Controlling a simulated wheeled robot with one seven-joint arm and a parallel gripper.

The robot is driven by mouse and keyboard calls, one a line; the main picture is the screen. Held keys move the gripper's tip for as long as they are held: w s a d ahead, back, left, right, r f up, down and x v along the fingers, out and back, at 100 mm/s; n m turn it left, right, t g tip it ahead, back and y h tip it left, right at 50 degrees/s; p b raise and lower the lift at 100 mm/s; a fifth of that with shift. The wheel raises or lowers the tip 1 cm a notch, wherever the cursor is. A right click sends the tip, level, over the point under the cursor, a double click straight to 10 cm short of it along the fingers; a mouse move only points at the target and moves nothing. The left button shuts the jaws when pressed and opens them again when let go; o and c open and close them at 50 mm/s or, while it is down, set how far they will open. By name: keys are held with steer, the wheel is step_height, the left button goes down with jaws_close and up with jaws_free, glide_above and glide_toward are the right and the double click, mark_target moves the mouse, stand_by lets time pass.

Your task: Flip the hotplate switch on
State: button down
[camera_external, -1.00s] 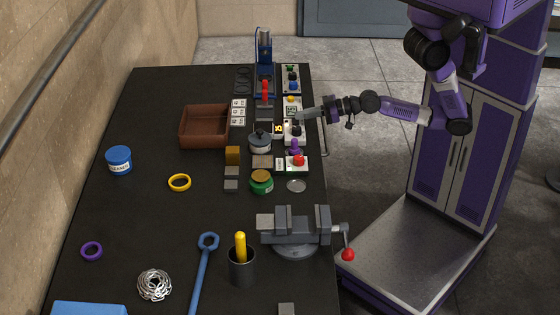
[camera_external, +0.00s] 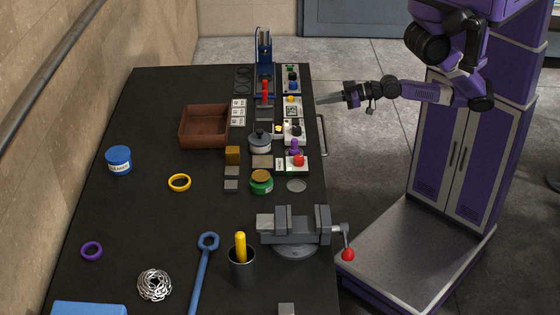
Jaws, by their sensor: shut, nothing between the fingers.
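I cannot tell for sure which control is the hotplate switch. A small white box with dark parts on top (camera_external: 295,136) stands near the bench's right edge, and its switch position is too small to read. Just left of it is a grey round pot-like piece with a dark knob (camera_external: 260,143); no hotplate is clearly readable. My gripper (camera_external: 321,101) points left, off the bench's right edge, beside the panel with a yellow button and a printed label (camera_external: 292,108). It is shut, empty and apart from the controls.
A white box with a red button (camera_external: 298,161) and a purple knob (camera_external: 295,146) stand nearer the camera. A vise (camera_external: 290,228) sits on the right edge. A blue press (camera_external: 264,50) stands at the far end. A brown tray (camera_external: 184,132) lies left; the bench's left middle has free room.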

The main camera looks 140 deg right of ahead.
steer(key=shift+v, duration=1.25)
steer(key=w+a+f+n+t+y, duration=0.1)
steer(key=w+a+n+t+y, duration=0.1)
steer(key=w+a, duration=0.35)
steer(key=w+a+f+n+t+y, duration=0.1)
steer(key=w+a+n+t+y, duration=0.1)
steer(key=a, duration=0.6)
steer(key=a+f+n+y, duration=0.2)
steer(key=a+n+y, duration=0.2)
steer(key=a, duration=1.3)
steer(key=y, duration=0.3)
steer(key=shift+s, duration=0.3)
steer(key=shift+f+b, duration=0.2)
steer(key=shift+b, duration=0.1)
